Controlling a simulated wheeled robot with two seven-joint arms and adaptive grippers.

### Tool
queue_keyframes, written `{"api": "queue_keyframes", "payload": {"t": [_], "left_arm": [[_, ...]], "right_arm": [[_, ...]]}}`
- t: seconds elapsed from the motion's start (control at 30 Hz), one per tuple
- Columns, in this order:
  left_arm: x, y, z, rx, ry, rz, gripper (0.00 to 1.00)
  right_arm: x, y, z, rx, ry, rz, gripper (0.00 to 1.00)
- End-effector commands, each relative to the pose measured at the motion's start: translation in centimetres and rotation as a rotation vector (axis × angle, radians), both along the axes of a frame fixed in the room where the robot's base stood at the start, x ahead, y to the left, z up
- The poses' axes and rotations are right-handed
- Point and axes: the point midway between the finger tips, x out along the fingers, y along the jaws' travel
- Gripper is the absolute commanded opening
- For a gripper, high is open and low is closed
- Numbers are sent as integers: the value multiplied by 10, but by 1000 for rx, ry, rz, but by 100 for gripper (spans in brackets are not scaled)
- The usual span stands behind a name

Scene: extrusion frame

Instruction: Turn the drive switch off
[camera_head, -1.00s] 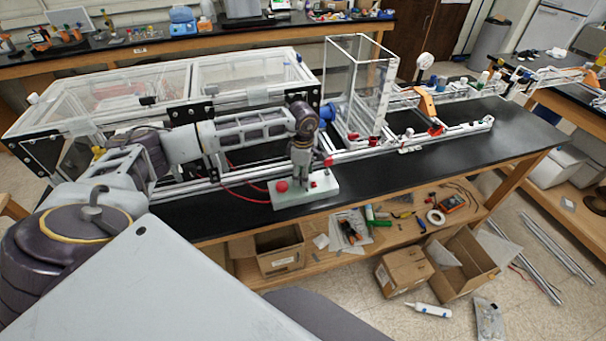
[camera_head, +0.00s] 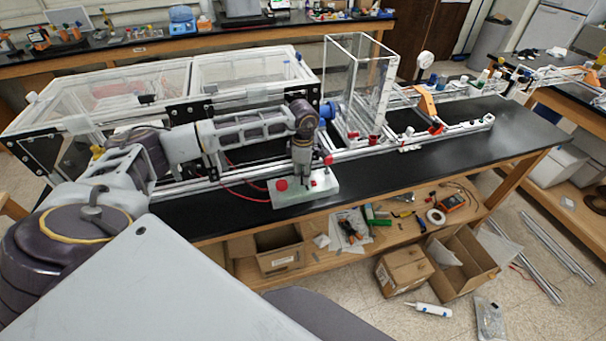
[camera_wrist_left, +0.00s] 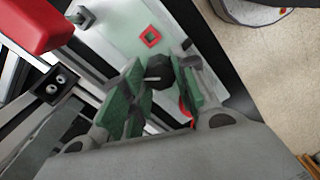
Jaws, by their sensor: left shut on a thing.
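The pale control box (camera_head: 322,193) sits at the front edge of the black bench. A red button (camera_head: 281,185) is on its left part. The drive switch looks like a black knob (camera_wrist_left: 160,72) on the box's pale top in the left wrist view, next to a red square outline (camera_wrist_left: 150,37). My left gripper (camera_head: 303,186) reaches down onto the box from above. In the left wrist view its green-padded fingers (camera_wrist_left: 160,88) are shut on the knob, one on each side. The red button is mostly hidden behind a finger there. The knob's pointing direction is hard to tell. My right gripper is not in view.
An aluminium extrusion frame (camera_head: 345,156) and clear enclosures (camera_head: 255,72) stand just behind the box. A clear upright box (camera_head: 360,85) is to the right. Red cables (camera_head: 243,193) run left of the control box. The bench to the right front (camera_head: 450,160) is clear.

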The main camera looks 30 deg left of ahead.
Motion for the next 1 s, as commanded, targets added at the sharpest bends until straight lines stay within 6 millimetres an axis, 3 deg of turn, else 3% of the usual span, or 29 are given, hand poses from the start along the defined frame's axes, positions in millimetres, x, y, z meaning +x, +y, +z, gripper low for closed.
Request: {"api": "queue_keyframes", "payload": {"t": [1.0], "left_arm": [[0, 0, -1, 1, -3, 734, 4]], "right_arm": [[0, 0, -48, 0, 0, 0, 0]]}}
